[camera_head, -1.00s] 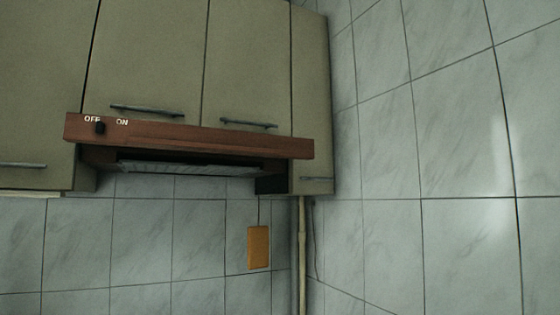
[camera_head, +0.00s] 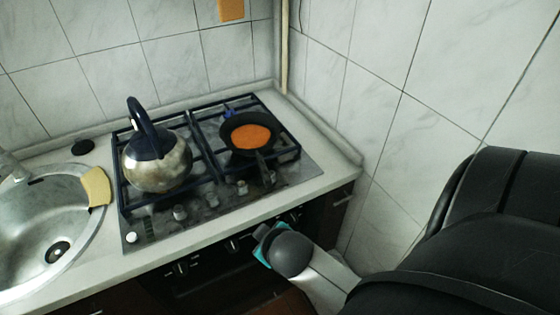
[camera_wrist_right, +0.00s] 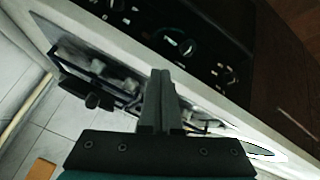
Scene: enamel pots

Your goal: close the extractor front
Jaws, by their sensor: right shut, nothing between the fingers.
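The extractor front is out of view now; the head view looks down at the counter and hob. My right arm comes in from the lower right of the head view and reaches to the front edge of the counter. In the right wrist view my right gripper (camera_wrist_right: 160,76) is shut and empty, with its fingers together. It points towards the hob and counter front, which show tilted there. I cannot tell its exact distance from them. My left gripper is not in view.
A kettle (camera_head: 157,168) and a pan (camera_head: 233,143) with orange contents stand on the gas hob (camera_head: 205,205). A sink (camera_head: 22,232) with a yellow sponge (camera_head: 96,186) lies to the left. The tiled wall (camera_head: 385,90) closes off the right side.

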